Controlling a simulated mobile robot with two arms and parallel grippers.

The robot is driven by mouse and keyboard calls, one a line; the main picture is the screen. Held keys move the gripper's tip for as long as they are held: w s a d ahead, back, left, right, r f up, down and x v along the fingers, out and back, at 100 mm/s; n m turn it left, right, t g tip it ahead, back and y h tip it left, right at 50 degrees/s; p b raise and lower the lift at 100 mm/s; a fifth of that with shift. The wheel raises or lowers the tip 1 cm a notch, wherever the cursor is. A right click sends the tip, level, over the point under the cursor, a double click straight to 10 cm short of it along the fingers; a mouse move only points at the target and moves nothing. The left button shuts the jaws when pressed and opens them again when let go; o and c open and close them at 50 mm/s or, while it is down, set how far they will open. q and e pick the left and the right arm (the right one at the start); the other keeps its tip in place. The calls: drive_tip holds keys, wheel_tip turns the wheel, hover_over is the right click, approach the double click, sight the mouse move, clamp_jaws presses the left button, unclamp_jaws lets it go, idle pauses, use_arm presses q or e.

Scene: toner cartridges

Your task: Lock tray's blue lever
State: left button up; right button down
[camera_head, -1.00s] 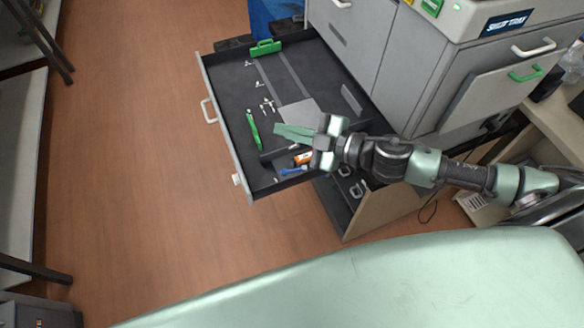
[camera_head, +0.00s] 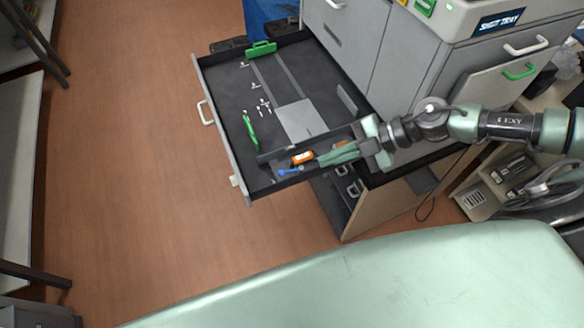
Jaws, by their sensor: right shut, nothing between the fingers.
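The dark tray (camera_head: 229,110) is pulled out from the grey machine. A small blue lever (camera_head: 290,171) lies low in the tray's front corner compartment, beside an orange-and-white part (camera_head: 302,157). My right gripper (camera_head: 322,160) is shut and empty. Its fingertips point left, just right of the orange part and a short way from the blue lever. They look to be over the corner compartment; their height above it is hard to tell. My left gripper is out of view.
A green lever (camera_head: 250,131) and a green handle (camera_head: 263,48) are in the tray. A grey plate (camera_head: 299,120) lies near its middle. The tray's front has a white handle (camera_head: 206,112). Floor to the left is clear.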

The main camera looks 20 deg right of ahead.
drive_tip(key=p, duration=0.3)
hover_over(293, 177)
drive_tip(key=s, duration=0.2)
wheel_tip(293, 177, down, 4)
drive_tip(key=f, duration=0.1)
drive_tip(key=w+f, duration=0.2)
drive_tip(key=shift+f, duration=0.4)
drive_tip(key=shift+w+f, duration=0.35)
drive_tip(key=shift+f, duration=0.05)
